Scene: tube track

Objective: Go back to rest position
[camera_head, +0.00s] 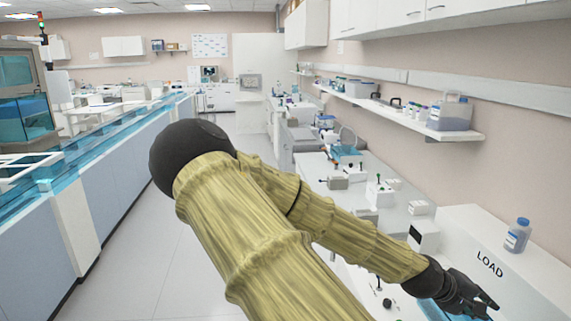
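My arm reaches from the bottom middle of the head view toward the lower right. My gripper (483,301) is black and sits at the lower right, over a blue surface (432,309) beside the white block marked LOAD (490,264). Its fingers are small and dark against the white. I cannot tell whether they are apart or closed, or whether anything is between them. My forearm hides part of the bench.
A bottle with a blue cap (517,236) stands on the white block. A bench with small devices (352,172) runs along the right, under a wall shelf (462,131). A long blue-topped counter (118,172) stands left. The floor aisle (150,245) between them is clear.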

